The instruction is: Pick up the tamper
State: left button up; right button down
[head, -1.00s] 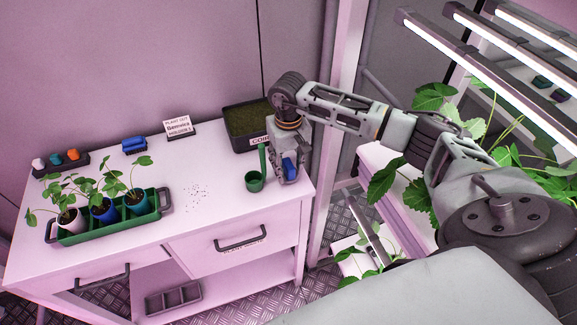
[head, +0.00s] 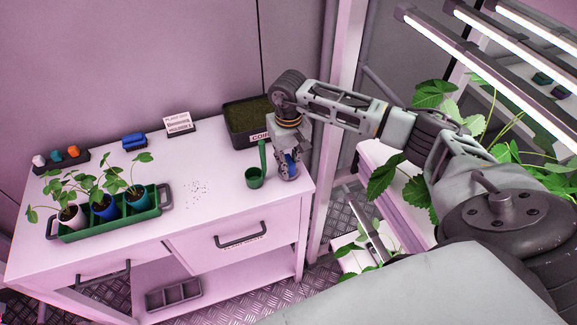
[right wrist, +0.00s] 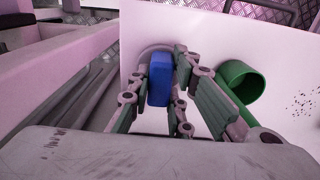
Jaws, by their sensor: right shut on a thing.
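The tamper, with a blue handle (right wrist: 160,80) and what looks like a round grey foot, stands on the bench top near its right end. In the head view its blue handle (head: 291,163) is partly hidden by my right gripper (head: 288,172). My right gripper points down over the tamper, its fingers shut on the blue handle. In the right wrist view the fingers lie on both sides of the handle. The tamper appears to rest on the bench. My left gripper is out of view.
A dark soil bin (head: 236,137) is behind. A green tray (head: 134,226) of potted seedlings and a blue block (head: 134,140) are at left.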

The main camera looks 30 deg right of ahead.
aim_at(291, 160)
jog(key=shift+r, duration=0.1)
jog(key=shift+w+r+b, duration=0.1)
jog(key=shift+r+b, duration=0.45)
jog(key=r, duration=0.1)
jog(key=r+b, duration=0.1)
jog(key=shift+s+d+r+b, duration=0.25)
jog(key=shift+s+r+b, duration=0.05)
jog(key=shift+r+b, duration=0.1)
jog(key=s+d+r+b, duration=0.3)
jog(key=s+r, duration=0.4)
jog(key=s, duration=0.3)
jog(key=shift+s+d+b, duration=0.25)
jog(key=shift+d+b, duration=0.15)
